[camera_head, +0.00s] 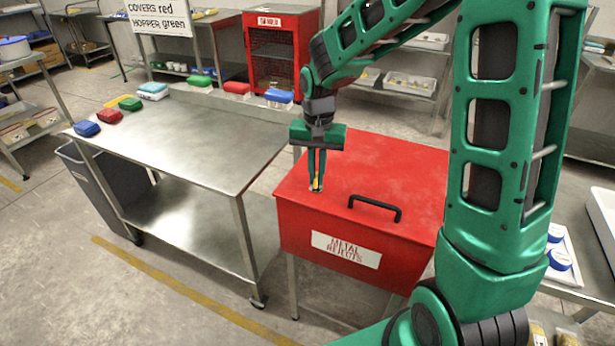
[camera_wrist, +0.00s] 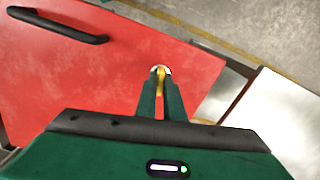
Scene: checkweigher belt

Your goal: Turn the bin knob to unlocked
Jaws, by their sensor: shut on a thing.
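The red metal rejects bin (camera_head: 359,241) stands in the middle of the head view, with a black handle (camera_head: 375,207) on its lid. A small knob (camera_head: 316,187) with a yellow part sits on the lid near its left edge. My gripper (camera_head: 316,181) points straight down and is shut on the knob. In the wrist view the knob (camera_wrist: 160,72) shows between the fingertips, with a pale rim and a yellow grip. The fingers hide much of it, so I cannot tell its lock marking. The bin lid (camera_wrist: 110,70) fills the left of the wrist view.
A steel table (camera_head: 190,135) stands left of the bin, with several coloured tubs along its edges. A dark grey bin (camera_head: 105,180) is under its left end. A red mesh cabinet (camera_head: 275,60) stands behind. A white tray (camera_head: 560,250) with blue-topped items lies at right.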

